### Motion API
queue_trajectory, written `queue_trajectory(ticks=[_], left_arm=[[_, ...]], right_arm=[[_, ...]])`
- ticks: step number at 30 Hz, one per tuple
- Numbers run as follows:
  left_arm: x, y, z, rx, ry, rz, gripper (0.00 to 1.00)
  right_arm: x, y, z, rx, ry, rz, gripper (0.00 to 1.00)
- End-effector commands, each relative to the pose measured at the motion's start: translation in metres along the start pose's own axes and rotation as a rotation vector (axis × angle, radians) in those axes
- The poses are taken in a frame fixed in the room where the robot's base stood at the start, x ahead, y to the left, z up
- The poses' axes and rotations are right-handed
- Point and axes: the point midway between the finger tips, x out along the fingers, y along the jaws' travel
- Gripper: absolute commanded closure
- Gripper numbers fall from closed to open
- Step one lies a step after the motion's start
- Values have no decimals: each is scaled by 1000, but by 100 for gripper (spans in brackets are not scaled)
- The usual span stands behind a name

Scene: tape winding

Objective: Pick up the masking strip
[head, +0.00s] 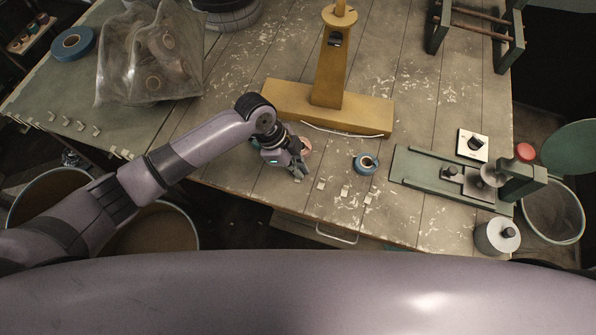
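I cannot be sure which piece is the masking strip. Small pale pieces lie in a loose row near the table's front edge, one of them a pale piece (320,185) just right of my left gripper. A longer thin white strip (340,131) lies along the front of the yellow stand's base. My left gripper (298,174) points down low over the table, left of the pale pieces. Its fingers are small and dark, so I cannot tell whether they are open or hold anything. My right gripper is out of view.
A pinkish round thing (305,145) is partly hidden behind my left gripper. A blue tape roll (366,164) lies to the right. The yellow stand (331,80) rises behind. A green winding device (440,176) stands at the right. Pale scraps litter the wooden table (235,170).

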Motion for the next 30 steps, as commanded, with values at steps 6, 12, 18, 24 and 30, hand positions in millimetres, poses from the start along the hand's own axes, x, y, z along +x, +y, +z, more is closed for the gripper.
queue_trajectory(ticks=[6, 12, 18, 24, 30], left_arm=[[-8, 0, -4, 2, 1, -2, 100], [-37, -1, -15, 3, 1, -5, 100], [-89, 1, -37, 6, 1, -7, 100], [-140, 2, -58, 5, 1, -7, 100], [-172, 4, -71, 2, 1, -3, 100]], right_arm=[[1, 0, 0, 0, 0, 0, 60], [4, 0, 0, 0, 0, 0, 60], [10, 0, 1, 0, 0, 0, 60], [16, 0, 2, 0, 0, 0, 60], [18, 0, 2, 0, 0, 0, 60]])
